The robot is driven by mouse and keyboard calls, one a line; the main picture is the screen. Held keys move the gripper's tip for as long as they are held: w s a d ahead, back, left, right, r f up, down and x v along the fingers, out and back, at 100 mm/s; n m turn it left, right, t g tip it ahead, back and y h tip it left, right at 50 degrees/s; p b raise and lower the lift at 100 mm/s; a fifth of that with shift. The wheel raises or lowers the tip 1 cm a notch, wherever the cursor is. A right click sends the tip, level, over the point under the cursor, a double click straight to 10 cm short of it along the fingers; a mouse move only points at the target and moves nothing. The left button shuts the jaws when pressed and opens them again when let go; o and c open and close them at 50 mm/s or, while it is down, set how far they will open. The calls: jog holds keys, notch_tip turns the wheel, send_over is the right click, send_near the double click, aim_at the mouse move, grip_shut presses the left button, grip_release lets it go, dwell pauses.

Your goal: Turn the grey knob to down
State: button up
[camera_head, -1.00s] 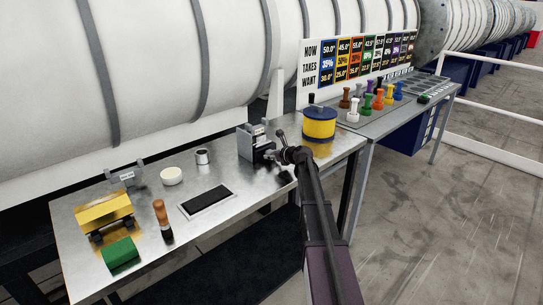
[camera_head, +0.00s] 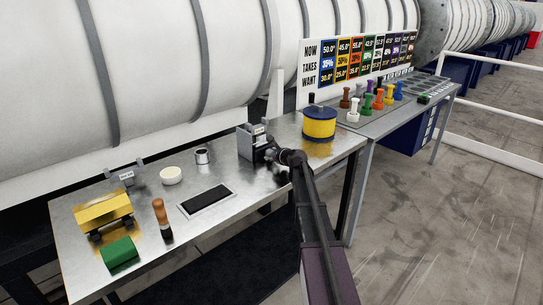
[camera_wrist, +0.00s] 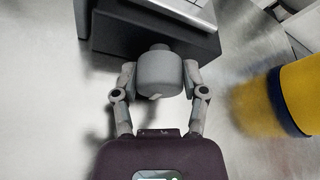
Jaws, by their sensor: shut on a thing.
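The grey knob (camera_wrist: 160,72) is in the middle of the wrist view, on the front of a dark box (camera_wrist: 100,32). A small pale pointer on its lower edge points down and slightly left. My gripper (camera_wrist: 160,80) has one finger on each side of the knob and is shut on it. In the head view the grey device (camera_head: 246,141) stands on the metal bench, and my gripper (camera_head: 276,156) is at its front right. The arm hides most of the knob there.
A yellow drum (camera_head: 319,125) with a dark lid stands right of the device, close to my arm. A metal cup (camera_head: 202,156), a white dish (camera_head: 171,175), a black pad (camera_head: 207,199) and a wooden-handled tool (camera_head: 161,215) lie to the left. The bench front is clear.

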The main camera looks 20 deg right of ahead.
aim_at(251, 206)
jog(key=shift+w, duration=0.1)
jog(key=o, duration=1.1)
jog(key=shift+o, duration=0.2)
